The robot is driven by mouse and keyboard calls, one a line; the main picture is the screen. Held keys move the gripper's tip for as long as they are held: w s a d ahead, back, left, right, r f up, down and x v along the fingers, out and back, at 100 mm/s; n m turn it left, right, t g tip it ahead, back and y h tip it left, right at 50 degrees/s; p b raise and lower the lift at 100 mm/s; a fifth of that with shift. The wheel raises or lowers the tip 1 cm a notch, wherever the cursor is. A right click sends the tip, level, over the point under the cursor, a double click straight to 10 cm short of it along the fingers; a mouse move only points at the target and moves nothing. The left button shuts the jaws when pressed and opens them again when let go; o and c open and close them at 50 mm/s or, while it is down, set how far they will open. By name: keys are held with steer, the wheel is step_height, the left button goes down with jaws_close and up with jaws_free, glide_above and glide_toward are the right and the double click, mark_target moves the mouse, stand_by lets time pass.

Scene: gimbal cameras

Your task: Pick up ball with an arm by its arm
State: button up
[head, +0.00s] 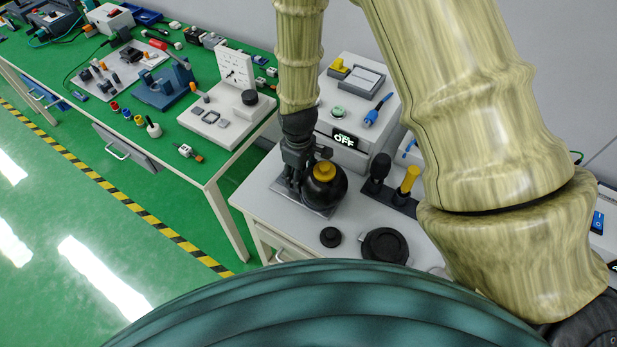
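A black ball (325,191) with a yellow cap on top sits on or over a flat grey plate (318,212) on the white table. My gripper (293,184) reaches down from above at the ball's left side, with its fingers pointing down near the plate. The ball's arm cannot be made out; it may be hidden behind the gripper. The fingers are dark and small, and I cannot tell whether they are open, shut or touching the ball.
A white box (352,112) with an "OFF" display stands behind the ball. A black-and-yellow-handled stand (398,199) is to the right. A black disc (385,246) and a small black knob (330,237) lie in front. A green workbench (185,105) with several devices is left.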

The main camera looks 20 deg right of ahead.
steer(key=shift+s, duration=0.15)
steer(key=c, duration=0.3)
steer(key=shift+c, duration=0.2)
